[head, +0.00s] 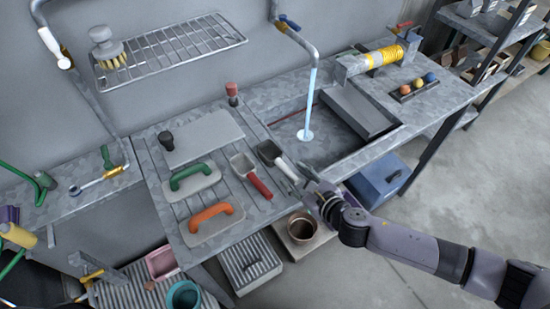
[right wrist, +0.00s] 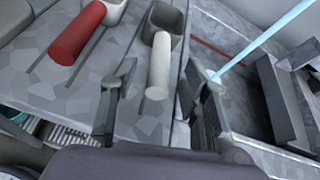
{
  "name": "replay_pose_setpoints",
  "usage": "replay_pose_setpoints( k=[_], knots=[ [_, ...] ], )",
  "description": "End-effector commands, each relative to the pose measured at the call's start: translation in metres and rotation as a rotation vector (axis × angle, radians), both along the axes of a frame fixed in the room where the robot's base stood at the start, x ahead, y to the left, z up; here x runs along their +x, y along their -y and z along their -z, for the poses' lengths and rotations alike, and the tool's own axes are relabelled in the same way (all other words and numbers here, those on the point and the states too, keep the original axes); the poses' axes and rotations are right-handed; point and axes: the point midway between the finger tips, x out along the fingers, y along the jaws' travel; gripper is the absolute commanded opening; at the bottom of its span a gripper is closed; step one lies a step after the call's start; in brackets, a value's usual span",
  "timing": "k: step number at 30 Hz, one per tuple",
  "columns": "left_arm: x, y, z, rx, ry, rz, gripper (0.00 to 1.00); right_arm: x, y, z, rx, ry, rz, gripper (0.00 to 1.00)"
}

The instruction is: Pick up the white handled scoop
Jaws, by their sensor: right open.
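The white handled scoop (head: 284,166) lies on the grooved metal worktop beside the sink, its dark pan away from me and its white handle towards my right gripper (head: 310,186). In the right wrist view the white handle (right wrist: 159,66) points down the picture, towards the gap between the two open fingers (right wrist: 158,100). The fingers stand apart on either side of the handle's line, with nothing seen between their tips. I cannot tell the exact height above the worktop. My left gripper is not in view.
A red-handled scoop (head: 258,184) lies just left of the white one. Green (head: 194,180) and orange (head: 212,216) handled trowels are further left. The sink (head: 325,148), with water running from the tap (head: 312,90), is on the right. A bucket (head: 302,227) stands below.

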Motion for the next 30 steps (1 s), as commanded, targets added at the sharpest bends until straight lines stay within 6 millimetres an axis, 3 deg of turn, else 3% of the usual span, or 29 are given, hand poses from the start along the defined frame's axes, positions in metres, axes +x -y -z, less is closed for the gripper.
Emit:
replay_pose_setpoints(
  k=[9,19,30],
  knots=[
    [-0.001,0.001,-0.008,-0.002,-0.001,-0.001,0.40,0.031,-0.026,0.009,0.001,0.001,0.001,0.42],
    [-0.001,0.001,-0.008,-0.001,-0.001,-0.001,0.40,0.035,-0.028,0.012,0.001,0.000,0.000,0.42],
    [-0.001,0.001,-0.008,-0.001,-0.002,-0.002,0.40,0.035,-0.028,0.012,0.001,-0.001,0.000,0.17]
  ],
)
